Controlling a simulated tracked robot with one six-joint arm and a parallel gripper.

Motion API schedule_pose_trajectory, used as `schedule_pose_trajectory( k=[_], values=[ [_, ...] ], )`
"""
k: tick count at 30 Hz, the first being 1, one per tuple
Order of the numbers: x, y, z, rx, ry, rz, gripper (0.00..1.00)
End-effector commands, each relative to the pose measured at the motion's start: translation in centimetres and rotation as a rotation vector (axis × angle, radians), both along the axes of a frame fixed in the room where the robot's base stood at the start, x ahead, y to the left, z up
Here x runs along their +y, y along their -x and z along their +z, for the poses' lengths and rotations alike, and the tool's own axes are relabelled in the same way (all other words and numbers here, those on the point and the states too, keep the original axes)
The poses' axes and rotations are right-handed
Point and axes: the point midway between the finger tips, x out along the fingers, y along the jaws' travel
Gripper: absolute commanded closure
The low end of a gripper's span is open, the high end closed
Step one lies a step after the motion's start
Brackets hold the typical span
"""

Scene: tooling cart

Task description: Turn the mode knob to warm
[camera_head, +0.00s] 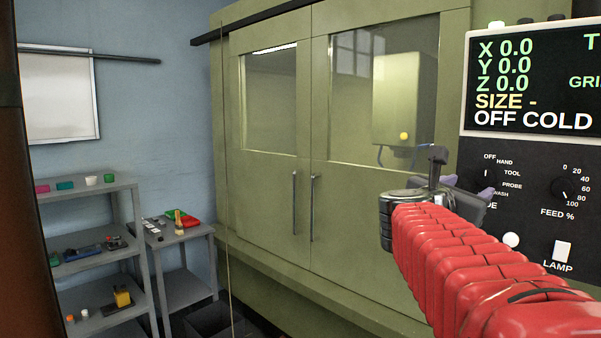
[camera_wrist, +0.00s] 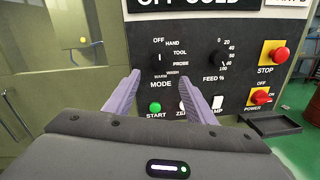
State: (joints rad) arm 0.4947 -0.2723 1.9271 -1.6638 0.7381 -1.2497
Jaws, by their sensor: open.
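The mode knob (camera_wrist: 157,60) is a dark dial on the black control panel, above the word MODE. Its pointer looks close to straight up, near OFF. The labels around it read OFF, HAND, TOOL, PROBE and a lower one too small to read surely. The knob also shows in the head view (camera_head: 485,179), partly behind my gripper. The screen (camera_head: 530,85) reads OFF COLD. My gripper (camera_wrist: 160,80) is open and empty. Its two purple fingers point at the panel, below and to either side of the knob, apparently apart from it.
A feed knob (camera_head: 570,189), green start button (camera_wrist: 157,108), lamp switch (camera_head: 562,250), red stop button (camera_wrist: 280,54) and power switch (camera_wrist: 261,97) surround the knob. A dark tray (camera_wrist: 270,125) juts out at lower right. Green machine doors (camera_head: 340,220) stand left.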

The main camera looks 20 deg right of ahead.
Motion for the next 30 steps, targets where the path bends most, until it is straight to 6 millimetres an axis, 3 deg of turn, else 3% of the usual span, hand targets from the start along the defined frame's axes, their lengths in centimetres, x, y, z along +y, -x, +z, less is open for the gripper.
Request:
schedule_pose_trajectory(
  k=[18,24,30],
  values=[
    [-8.1,-2.7,-0.1,0.000,-0.001,-0.004,0.50],
    [-9.8,-3.4,0.0,0.000,0.000,-0.002,0.50],
    [-10.3,-3.6,0.0,-0.001,-0.001,-0.001,0.50]
  ],
)
